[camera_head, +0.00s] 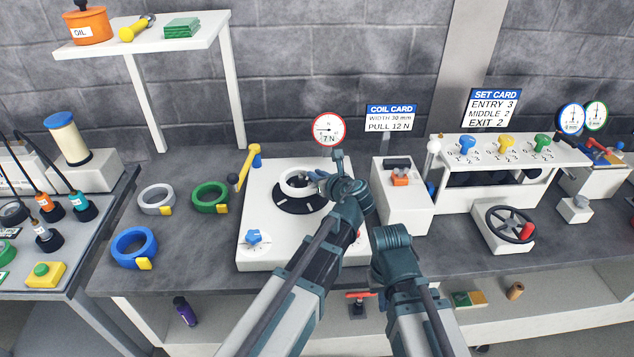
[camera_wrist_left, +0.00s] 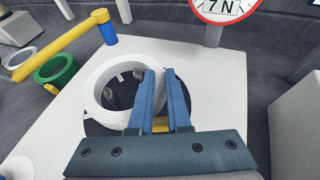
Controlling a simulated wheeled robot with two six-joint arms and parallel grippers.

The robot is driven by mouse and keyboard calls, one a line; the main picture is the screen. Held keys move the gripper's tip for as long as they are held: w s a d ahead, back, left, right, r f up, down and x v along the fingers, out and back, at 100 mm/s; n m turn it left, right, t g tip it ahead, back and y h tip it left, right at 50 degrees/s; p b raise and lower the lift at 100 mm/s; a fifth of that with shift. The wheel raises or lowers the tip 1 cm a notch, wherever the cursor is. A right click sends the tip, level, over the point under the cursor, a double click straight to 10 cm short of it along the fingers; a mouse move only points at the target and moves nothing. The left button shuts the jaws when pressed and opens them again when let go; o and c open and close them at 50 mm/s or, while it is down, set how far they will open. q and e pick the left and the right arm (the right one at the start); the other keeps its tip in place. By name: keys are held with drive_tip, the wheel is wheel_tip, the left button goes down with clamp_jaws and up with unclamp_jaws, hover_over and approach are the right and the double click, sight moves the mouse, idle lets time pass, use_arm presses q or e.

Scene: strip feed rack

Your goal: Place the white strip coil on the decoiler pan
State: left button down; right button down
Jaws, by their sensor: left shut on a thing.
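The white strip coil (camera_head: 286,186) is over the dark decoiler pan (camera_head: 295,207), toward the pan's back-left part in the head view. I cannot tell whether it touches the pan or hangs just above it. It also shows in the left wrist view (camera_wrist_left: 97,85), with dark pan parts visible through its hole. My left gripper (camera_head: 322,177) is shut on the coil's right side, its blue fingers (camera_wrist_left: 160,98) around the rim there, with a bit of yellow between them. My right arm is in the head view, but its gripper fingers are hidden.
A grey coil (camera_head: 144,200), green coil (camera_head: 198,201) and blue coil (camera_head: 120,247) lie left of the white decoiler box (camera_head: 257,205). A yellow arm (camera_head: 246,165) stands at its back left. A white block (camera_head: 404,212) stands right of it, near my right arm.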

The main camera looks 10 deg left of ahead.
use_arm(q)
drive_tip(key=shift+f+b, duration=0.5)
drive_tip(key=shift+f, duration=0.15)
drive_tip(key=c, duration=0.9)
unclamp_jaws()
drive_tip(key=shift+o, duration=0.2)
drive_tip(key=shift+a+r, duration=0.1)
